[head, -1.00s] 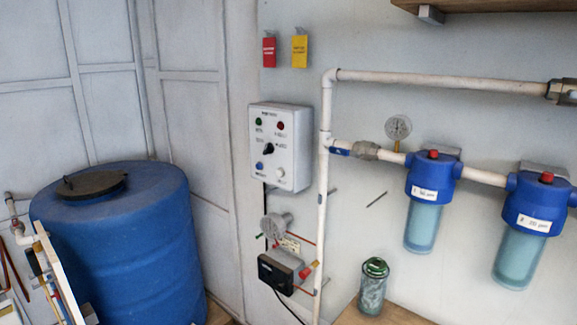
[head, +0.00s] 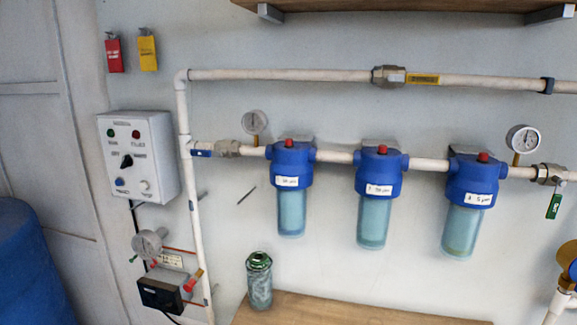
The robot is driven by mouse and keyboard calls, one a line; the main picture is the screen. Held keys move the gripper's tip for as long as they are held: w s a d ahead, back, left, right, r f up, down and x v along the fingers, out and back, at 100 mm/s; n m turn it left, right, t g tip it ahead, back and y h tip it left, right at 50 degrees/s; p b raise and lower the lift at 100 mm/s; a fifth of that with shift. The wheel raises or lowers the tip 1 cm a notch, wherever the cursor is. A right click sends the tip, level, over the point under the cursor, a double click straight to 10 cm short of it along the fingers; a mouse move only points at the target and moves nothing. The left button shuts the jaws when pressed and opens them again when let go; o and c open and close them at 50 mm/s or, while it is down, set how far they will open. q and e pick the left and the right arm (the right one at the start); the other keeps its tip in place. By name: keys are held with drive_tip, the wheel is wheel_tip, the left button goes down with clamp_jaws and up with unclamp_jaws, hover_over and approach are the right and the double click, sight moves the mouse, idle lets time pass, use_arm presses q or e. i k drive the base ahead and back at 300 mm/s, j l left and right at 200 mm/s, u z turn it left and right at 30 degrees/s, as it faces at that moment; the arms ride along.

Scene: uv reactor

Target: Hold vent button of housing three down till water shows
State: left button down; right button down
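Three blue filter housings with clear bowls hang in a row on a white pipe in the head view. The right one, labelled 3 and 5 µm, is housing three (head: 468,200). Its red vent button (head: 483,156) sits on top of the blue cap. The left housing (head: 290,190) and the middle housing (head: 375,195) have the same red buttons. The bowl of housing three looks pale blue-green; I cannot tell its water level. No water shows at the button. Neither of my grippers is in view.
A wooden bench (head: 340,312) lies below the housings with a green-topped canister (head: 259,280) at its left end. A shelf (head: 400,5) overhangs above. A gauge (head: 523,139) and a valve with a green tag (head: 553,206) are right of housing three. A control box (head: 138,157) is at left.

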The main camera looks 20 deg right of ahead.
sight(482, 156)
drive_tip(key=l+z, duration=0.1)
drive_tip(key=z, duration=1.75)
drive_tip(key=i+j, duration=0.05)
